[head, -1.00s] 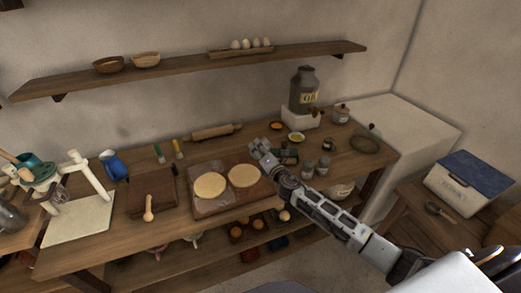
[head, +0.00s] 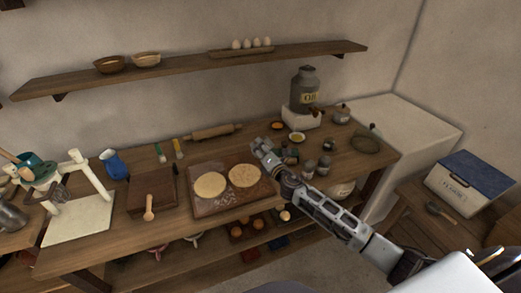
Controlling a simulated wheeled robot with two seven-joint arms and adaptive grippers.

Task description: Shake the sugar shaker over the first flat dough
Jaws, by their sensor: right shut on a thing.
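Two flat round doughs lie side by side on a brown board (head: 215,208): a left flat dough (head: 210,185) and a right flat dough (head: 244,175). My right gripper (head: 262,149) is just beyond and to the right of the right dough, with its arm coming in from the lower right. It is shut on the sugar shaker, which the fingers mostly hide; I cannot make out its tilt. No sugar can be made out on the doughs at this size. My left gripper is not in view.
Small jars (head: 309,168) stand right of my right gripper. A rolling pin (head: 216,132) lies behind the board. A dark box (head: 152,190) with a wooden spoon (head: 149,208) is left of it. An oil can (head: 305,90) stands at the back right.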

